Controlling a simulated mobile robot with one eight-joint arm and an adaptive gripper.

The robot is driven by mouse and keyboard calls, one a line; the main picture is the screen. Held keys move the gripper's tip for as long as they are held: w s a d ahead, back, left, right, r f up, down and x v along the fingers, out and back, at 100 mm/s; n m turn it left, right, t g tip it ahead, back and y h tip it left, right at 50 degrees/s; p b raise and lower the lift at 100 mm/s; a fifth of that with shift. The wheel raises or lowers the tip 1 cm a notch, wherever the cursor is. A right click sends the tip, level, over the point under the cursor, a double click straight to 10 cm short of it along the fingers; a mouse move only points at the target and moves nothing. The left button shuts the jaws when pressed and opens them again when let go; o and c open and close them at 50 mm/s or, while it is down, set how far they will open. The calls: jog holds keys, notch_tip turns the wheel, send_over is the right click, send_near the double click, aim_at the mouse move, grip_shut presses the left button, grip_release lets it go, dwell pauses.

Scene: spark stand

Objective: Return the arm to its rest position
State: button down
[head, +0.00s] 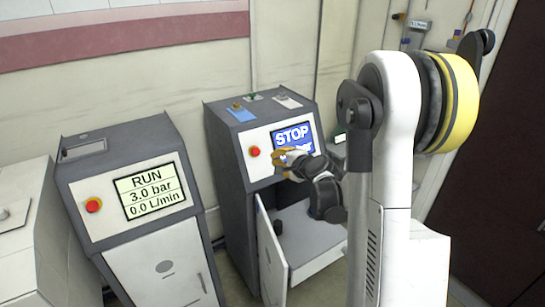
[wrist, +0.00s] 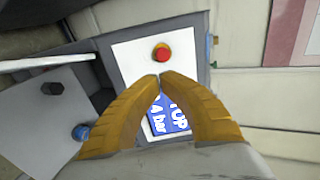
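My gripper (head: 283,156) is raised in front of the middle cabinet (head: 221,150), close to its blue screen (head: 293,136). The screen reads STOP, and my gripper covers part of its lower line. In the wrist view, the two yellow fingers of my gripper (wrist: 161,77) curve together and their tips meet. Nothing shows between them except the cabinet face and screen (wrist: 168,119) behind. My arm reaches forward from the right side of the head view, bent, with its wrist in front of the cabinet.
A red button (head: 254,151) sits left of the screen. The cabinet's lower door (head: 272,255) stands open below my gripper. A grey cabinet (head: 133,195) with a RUN display stands to the left, its door closed. A wall runs behind, and a dark door (head: 497,170) is at the right.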

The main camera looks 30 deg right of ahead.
jog(key=shift+s, duration=0.1)
dwell(0.4)
jog(key=s+a+r+n+g+y+b, duration=0.1)
jog(key=s+a+r+n+g, duration=0.1)
jog(key=s+a+n, duration=0.55)
jog(key=s+a+r+n+g+y+b, duration=0.1)
jog(key=s+a+r+n+g+b, duration=0.3)
jog(key=a, duration=0.6)
jog(key=s+a+f+n, duration=0.1)
jog(key=s+n, duration=0.1)
jog(key=s, duration=0.4)
jog(key=s+a+f+n+h, duration=0.1)
jog(key=s+a+f+n, duration=0.1)
jog(key=s, duration=0.5)
jog(key=s+a+f+n+h, duration=0.1)
jog(key=s+n, duration=0.1)
jog(key=s, duration=0.4)
jog(key=shift+s+a+f+g+p, duration=0.2)
jog(key=shift+f+g+p, duration=0.1)
jog(key=shift+f, duration=0.1)
jog(key=shift+d+n, duration=0.1)
jog(key=shift+n, duration=0.15)
